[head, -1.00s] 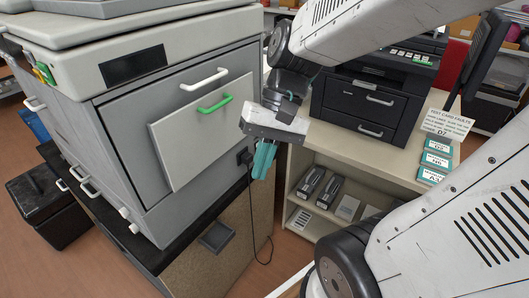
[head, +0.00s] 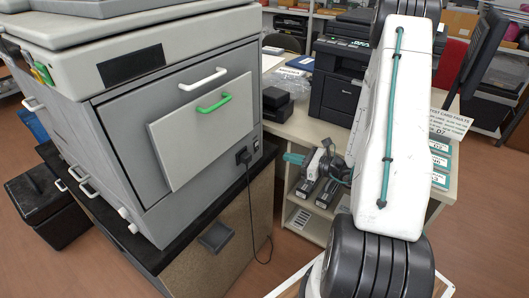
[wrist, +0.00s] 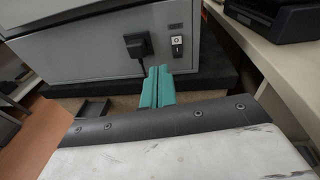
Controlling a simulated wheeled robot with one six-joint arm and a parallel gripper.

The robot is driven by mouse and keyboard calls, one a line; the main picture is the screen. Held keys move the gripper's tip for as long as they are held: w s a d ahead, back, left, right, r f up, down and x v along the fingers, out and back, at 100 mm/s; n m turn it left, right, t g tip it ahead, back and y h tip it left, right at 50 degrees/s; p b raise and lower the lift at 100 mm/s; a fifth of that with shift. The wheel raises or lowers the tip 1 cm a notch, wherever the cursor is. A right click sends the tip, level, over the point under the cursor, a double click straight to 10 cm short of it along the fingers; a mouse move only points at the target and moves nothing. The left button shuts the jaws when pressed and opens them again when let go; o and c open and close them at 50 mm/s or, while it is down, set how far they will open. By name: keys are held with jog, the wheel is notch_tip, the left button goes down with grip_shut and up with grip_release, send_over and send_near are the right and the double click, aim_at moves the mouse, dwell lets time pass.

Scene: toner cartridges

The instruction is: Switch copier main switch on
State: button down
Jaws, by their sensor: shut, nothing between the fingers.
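The grey copier (head: 190,140) stands at the left in the head view, on a dark-topped cabinet. Its main switch (head: 257,146) is a small dark piece low on the copier's right side. In the wrist view the switch (wrist: 177,46) shows up close, with a white mark above a black part. Whether it is on or off I cannot tell. My gripper (head: 287,157) points left towards that side, apart from the copier. In the wrist view the teal fingers (wrist: 158,72) are together and empty, below and slightly left of the switch.
A black power plug (wrist: 139,45) sits just left of the switch, its cable hanging down the cabinet (head: 215,250). A beige shelf table (head: 300,125) with a black printer (head: 335,85) stands to the right. Dark cartridges lie on its shelf.

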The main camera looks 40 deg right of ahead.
aim_at(258, 149)
jog(key=d+f+m, duration=0.1)
jog(key=d+f+h, duration=0.1)
jog(key=shift+s+d+f+m+t+h, duration=0.15)
jog(key=shift+s+f+m+t+h, duration=0.15)
jog(key=shift+s+f+m, duration=0.1)
jog(key=x, duration=1.4)
